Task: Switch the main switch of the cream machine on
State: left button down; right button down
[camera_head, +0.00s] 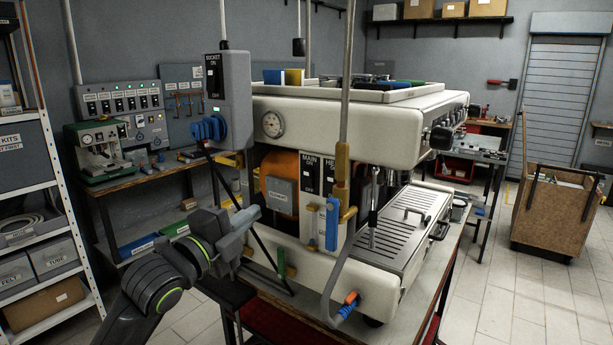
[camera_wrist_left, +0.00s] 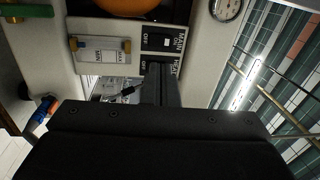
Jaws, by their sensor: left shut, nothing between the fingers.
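The cream machine (camera_head: 400,135) stands on a bench, its open side showing an orange boiler (camera_head: 280,190). The black main switch plate (camera_head: 310,172), marked ON above and OFF below, is on this side; it also shows in the left wrist view (camera_wrist_left: 165,41). My left gripper (camera_head: 252,213) is shut and empty, left of and below the switches in the head view. In the left wrist view its fingers (camera_wrist_left: 158,84) cover part of the heat plate.
A grey socket box (camera_head: 228,100) with a blue plug hangs left of the machine. A shelf rack (camera_head: 50,180) is at left.

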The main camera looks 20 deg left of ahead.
pick_arm(q)
jog(key=shift+s+d+r+m, duration=0.35)
jog(key=shift+d+r+m, duration=0.1)
jog(key=shift+r, duration=0.15)
jog(key=shift+w, duration=0.1)
jog(key=p, duration=0.5)
send_near(306, 173)
jog(key=x, duration=0.5)
jog(key=shift+w+d, duration=0.1)
jog(key=shift+w, duration=0.05)
jog(key=shift+w+d, duration=0.25)
jog(key=shift+w, duration=0.45)
jog(key=shift+r+p, duration=0.1)
jog(key=shift+p, duration=0.25)
